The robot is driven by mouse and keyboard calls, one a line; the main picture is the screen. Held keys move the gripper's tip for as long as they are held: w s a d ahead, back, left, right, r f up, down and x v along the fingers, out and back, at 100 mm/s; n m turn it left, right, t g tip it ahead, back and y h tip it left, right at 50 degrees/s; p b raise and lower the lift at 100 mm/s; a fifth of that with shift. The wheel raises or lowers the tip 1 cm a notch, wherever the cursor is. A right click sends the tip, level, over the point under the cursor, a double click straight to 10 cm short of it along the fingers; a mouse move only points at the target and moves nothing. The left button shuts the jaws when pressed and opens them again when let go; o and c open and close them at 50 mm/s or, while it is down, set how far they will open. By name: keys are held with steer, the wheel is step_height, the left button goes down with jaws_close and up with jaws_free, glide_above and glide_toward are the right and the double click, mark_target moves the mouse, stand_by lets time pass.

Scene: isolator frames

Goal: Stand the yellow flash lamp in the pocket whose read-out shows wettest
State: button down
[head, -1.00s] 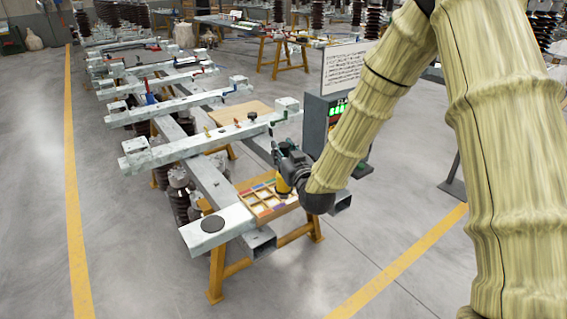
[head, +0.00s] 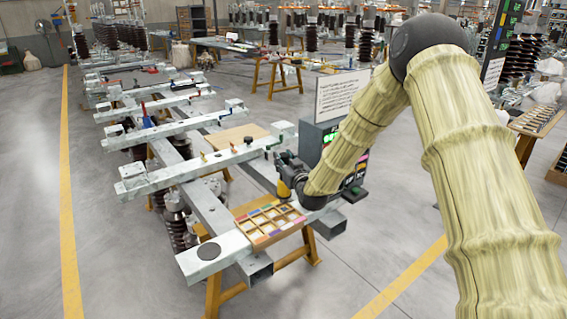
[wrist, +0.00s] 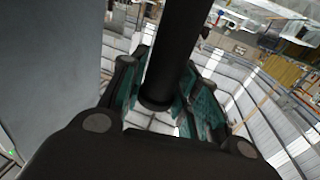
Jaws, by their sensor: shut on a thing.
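The yellow flash lamp (head: 283,189) shows as a small yellow piece below my dark gripper (head: 287,172) in the head view. In the wrist view my gripper (wrist: 157,100) is shut on a black cylindrical body (wrist: 176,50), which appears to be the lamp's barrel. The lamp is at the far edge of a wooden tray (head: 259,243) with several pockets and coloured labels. I cannot tell its height above the beam. A dark cabinet (head: 311,146) with a green-lit read-out (head: 331,136) stands just behind my gripper. My arm hides part of it, and the figures are too small to read.
A white sign (head: 341,93) stands above the cabinet. A crossbeam (head: 190,172) with small fittings runs left of my gripper. The floor at front left is clear.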

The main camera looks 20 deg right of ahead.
steer(key=shift+f+p, duration=0.45)
steer(key=shift+f, duration=1.3)
steer(key=c, duration=1.1)
jaws_free()
steer(key=shift+s, duration=0.1)
steer(key=shift+o, duration=0.2)
